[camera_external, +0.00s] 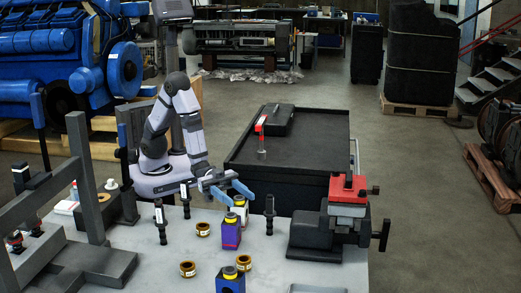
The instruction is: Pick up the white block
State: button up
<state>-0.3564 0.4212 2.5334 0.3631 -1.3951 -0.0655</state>
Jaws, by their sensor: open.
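A white block (243,213) with a yellow and dark top stands upright on the grey table, partly hidden behind a purple block (231,235). My gripper (231,192) has blue fingers spread apart. It is just above and around the top of the white block in this view. Whether the fingers touch the block cannot be told from here. Nothing is seen held between the fingers.
A blue block (230,281) stands at the front edge. Brass rings (203,229) and dark upright tools (269,214) stand around the blocks. A red-topped vise (346,195) is at right and a grey frame (87,180) at left.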

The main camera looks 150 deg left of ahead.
aim_at(242, 200)
jog(key=shift+w+r, duration=0.1)
jog(key=shift+w, duration=0.4)
jog(key=shift+w+p, duration=0.65)
jog(key=shift+w, duration=1.4)
grip_shut()
